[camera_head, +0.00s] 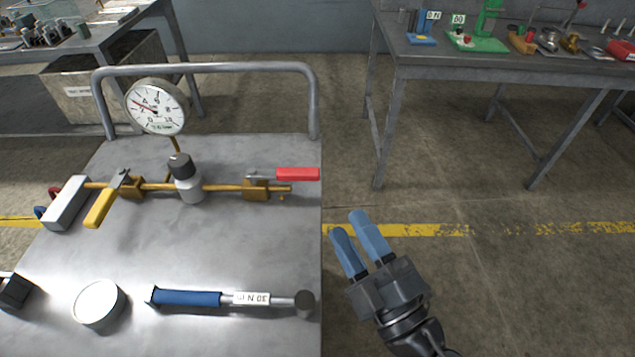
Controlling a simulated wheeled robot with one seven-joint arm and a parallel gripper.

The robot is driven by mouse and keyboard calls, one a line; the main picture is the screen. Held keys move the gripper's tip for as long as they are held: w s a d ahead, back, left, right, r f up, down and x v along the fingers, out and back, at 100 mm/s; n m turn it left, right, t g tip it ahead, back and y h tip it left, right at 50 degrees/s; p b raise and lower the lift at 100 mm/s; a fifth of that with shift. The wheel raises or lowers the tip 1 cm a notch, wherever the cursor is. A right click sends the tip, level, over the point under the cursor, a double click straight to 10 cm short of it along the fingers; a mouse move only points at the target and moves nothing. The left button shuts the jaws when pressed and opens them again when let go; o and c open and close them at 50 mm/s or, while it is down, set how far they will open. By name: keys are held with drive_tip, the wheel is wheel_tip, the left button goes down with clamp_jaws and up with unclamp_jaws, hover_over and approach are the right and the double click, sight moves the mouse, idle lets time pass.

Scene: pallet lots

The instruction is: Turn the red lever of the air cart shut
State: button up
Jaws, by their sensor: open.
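The air cart (245,235) is a grey metal cart with a brass pipe line across its top. The red lever (297,174) sits at the right end of the line on a brass valve (256,188). It points right, roughly along the pipe. A yellow lever (99,208) on another brass valve at the left lies across the pipe. My gripper (357,231), with two blue fingers, is right of the cart's edge, below and right of the red lever. It is open, with a narrow gap between the fingers, empty and apart from the lever.
A round pressure gauge (157,106) and a dark-topped regulator (183,174) stand on the cart. A blue-handled torque wrench (187,298) and a round tin (99,304) lie in front. A tube rail (205,68) bounds the back. A workbench (470,66) stands back right; floor between is clear.

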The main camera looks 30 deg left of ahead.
sight(306, 179)
drive_tip(key=w+a+f+n+g, duration=0.1)
drive_tip(key=w+a+n+g, duration=0.1)
drive_tip(key=w+a+f+n+g+b, duration=0.1)
drive_tip(key=w+a+n+g, duration=0.1)
drive_tip(key=a+n, duration=0.1)
drive_tip(key=w+a+f+n+g+b, duration=0.1)
drive_tip(key=w+a+n+g, duration=0.1)
drive_tip(key=a+n, duration=0.1)
drive_tip(key=shift+w+h, duration=0.35)
drive_tip(key=shift+h, duration=0.05)
drive_tip(key=b+x, duration=0.1)
drive_tip(key=x, duration=0.6)
drive_tip(key=shift+w+a, duration=0.1)
drive_tip(key=shift+a, duration=0.2)
drive_tip(key=shift+f, duration=0.1)
clamp_jaws()
